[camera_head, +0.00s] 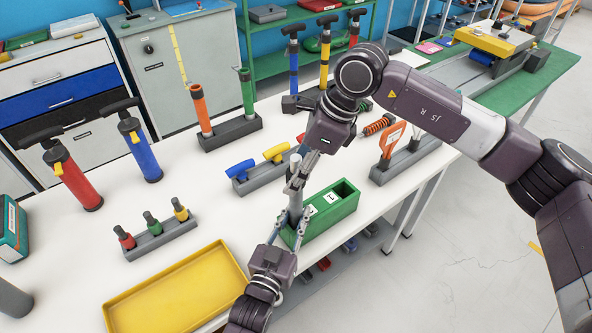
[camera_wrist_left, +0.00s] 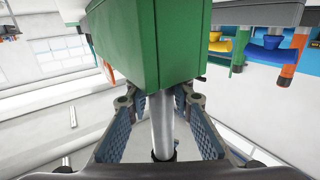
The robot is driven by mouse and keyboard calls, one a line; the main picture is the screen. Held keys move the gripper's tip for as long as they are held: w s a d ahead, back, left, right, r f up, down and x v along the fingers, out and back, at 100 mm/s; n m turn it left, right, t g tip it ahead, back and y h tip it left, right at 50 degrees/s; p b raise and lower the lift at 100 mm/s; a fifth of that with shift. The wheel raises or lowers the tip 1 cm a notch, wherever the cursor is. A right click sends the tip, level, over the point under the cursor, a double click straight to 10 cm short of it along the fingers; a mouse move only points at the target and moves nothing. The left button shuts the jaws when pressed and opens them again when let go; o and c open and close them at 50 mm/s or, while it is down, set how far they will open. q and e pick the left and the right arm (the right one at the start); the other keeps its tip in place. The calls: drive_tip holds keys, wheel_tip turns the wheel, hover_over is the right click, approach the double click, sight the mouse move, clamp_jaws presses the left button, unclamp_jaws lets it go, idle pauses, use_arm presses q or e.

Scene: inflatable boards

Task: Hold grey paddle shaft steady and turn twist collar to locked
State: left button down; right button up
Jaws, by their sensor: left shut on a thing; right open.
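The grey paddle shaft (camera_head: 295,207) stands upright at the left end of a green holder (camera_head: 333,216) near the table's front edge. My left gripper (camera_head: 287,236) is shut on the lower part of the shaft. In the left wrist view the shaft (camera_wrist_left: 162,125) runs between the blue-padded fingers, beside the green holder (camera_wrist_left: 155,45). A dark ring (camera_wrist_left: 163,156) with a small pin is on the shaft there; I cannot tell whether it is the twist collar. My right gripper (camera_head: 301,168) points down, open, around the shaft's upper end, and partly hides it.
A yellow tray (camera_head: 178,289) lies at the front left. A grey rack with blue and yellow handles (camera_head: 265,171) stands just behind the shaft. A rack with an orange paddle (camera_head: 390,139) is to the right. Hand pumps (camera_head: 138,145) stand at the left.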

drive_tip(key=c, duration=1.2)
drive_tip(key=shift+o, duration=0.2)
drive_tip(key=shift+m, duration=0.3)
drive_tip(key=m+t, duration=0.1)
drive_tip(key=m, duration=0.2)
drive_tip(key=shift+m+t+h, duration=0.3)
drive_tip(key=m, duration=0.2)
drive_tip(key=m+t+h, duration=0.1)
drive_tip(key=m, duration=0.1)
drive_tip(key=shift+m+t, duration=0.3)
drive_tip(key=m+h, duration=0.1)
drive_tip(key=m, duration=0.1)
drive_tip(key=m+h, duration=0.1)
drive_tip(key=m, duration=0.2)
drive_tip(key=shift+t, duration=0.4)
drive_tip(key=shift+m+h, duration=0.7)
drive_tip(key=shift+m, duration=1.3)
